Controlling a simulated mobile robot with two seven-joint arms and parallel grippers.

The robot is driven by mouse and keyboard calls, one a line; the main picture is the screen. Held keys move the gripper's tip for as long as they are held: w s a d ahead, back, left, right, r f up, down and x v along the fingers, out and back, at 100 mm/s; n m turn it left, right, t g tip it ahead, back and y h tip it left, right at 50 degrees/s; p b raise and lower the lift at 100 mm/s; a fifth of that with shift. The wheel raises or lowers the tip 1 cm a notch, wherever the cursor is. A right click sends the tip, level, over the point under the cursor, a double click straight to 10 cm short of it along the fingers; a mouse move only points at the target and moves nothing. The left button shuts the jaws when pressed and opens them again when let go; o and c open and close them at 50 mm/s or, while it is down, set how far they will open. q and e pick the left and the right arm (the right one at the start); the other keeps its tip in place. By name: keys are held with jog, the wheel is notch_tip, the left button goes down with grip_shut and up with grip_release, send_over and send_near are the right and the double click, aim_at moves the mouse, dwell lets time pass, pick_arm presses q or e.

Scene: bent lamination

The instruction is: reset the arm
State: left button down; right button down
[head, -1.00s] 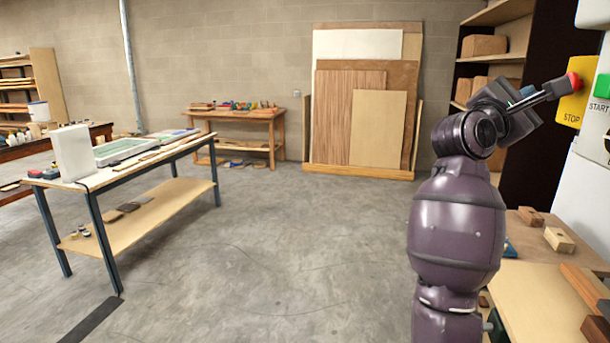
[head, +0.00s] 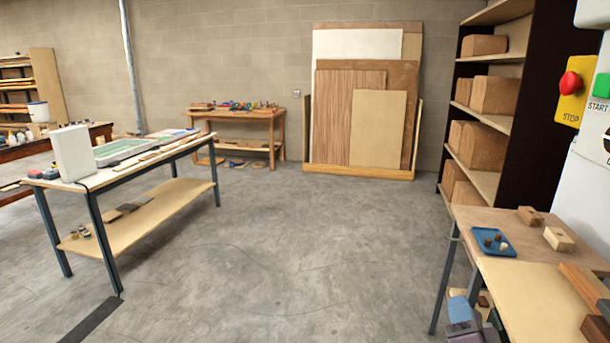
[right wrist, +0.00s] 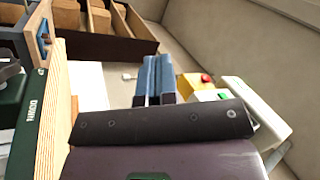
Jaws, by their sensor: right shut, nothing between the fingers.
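My right gripper (right wrist: 155,80) shows in the right wrist view with its two blue-grey fingers side by side, shut and empty. In the head view my right arm no longer stands in front of the machine, and I cannot make out its fingers there. The red stop button (head: 570,83) on its yellow plate (head: 569,108) and the green start button (head: 601,86) are in plain sight at the upper right of the head view. The red button (right wrist: 207,78) also shows beyond the fingers in the wrist view. My left gripper is in neither view.
A wooden bench (head: 533,292) at the right holds a blue tray (head: 493,242) and wooden blocks (head: 559,239). A dark shelf unit (head: 533,110) with boxes stands behind it. A long table (head: 160,160) stands left. The concrete floor (head: 290,260) between is open.

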jog(key=s+a+f+n+g+y, duration=0.1)
jog(key=s+f+n+g, duration=0.9)
jog(key=s+f, duration=1.1)
notch_tip(320, 180, down, 4)
jog(key=n, duration=0.2)
jog(key=shift+s+a+f+n, duration=0.15)
jog(key=shift+s+n, duration=0.05)
jog(key=shift+n, duration=0.1)
